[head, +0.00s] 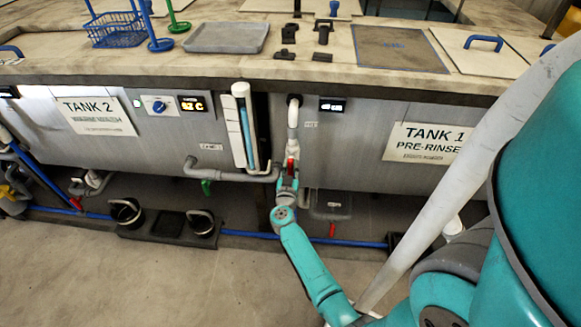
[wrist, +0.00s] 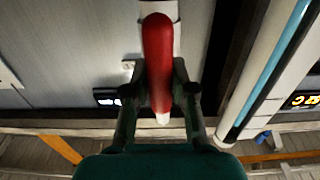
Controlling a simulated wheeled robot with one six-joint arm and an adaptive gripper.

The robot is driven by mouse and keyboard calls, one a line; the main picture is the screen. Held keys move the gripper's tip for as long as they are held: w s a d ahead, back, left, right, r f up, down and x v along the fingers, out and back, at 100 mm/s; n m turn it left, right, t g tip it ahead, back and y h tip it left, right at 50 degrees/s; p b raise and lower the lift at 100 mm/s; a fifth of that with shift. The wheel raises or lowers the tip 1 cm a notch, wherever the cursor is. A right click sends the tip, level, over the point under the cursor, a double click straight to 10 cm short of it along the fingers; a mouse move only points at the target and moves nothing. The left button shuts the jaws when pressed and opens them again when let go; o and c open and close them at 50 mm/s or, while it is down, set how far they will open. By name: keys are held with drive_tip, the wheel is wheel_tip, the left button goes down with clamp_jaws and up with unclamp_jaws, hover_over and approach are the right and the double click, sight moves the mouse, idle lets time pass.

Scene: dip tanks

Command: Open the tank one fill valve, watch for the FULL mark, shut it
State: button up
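The red valve handle (head: 291,168) hangs on the grey pipe between tank two and tank one. In the wrist view the handle (wrist: 158,60) runs between my gripper's fingers, which look closed on its two sides. My gripper (head: 288,178) is at the handle in the head view, and its fingers fill the middle of the wrist view (wrist: 160,85). The tank one front carries a sign, TANK 1 PRE-RINSE (head: 428,143). A white level gauge with a blue column (head: 247,135) stands left of the handle; a FULL mark is not legible.
A green valve handle (head: 206,187) is on a pipe to the left. A blue pipe (head: 355,242) runs low along the tanks. A black tray with two pots (head: 165,225) stands on the floor at left. The floor in front is clear.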

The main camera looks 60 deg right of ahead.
clamp_jaws()
drive_tip(key=shift+m, duration=0.3)
drive_tip(key=m, duration=0.3)
drive_tip(key=shift+s, duration=0.2)
drive_tip(key=m, duration=0.5)
drive_tip(key=shift+s+d+f, duration=0.15)
drive_tip(key=m, duration=0.4)
drive_tip(key=shift+s+f+m, duration=0.1)
drive_tip(key=shift+f+m, duration=0.05)
drive_tip(key=shift+m, duration=0.15)
drive_tip(key=shift+f+m, duration=0.2)
drive_tip(key=shift+m, duration=2.1)
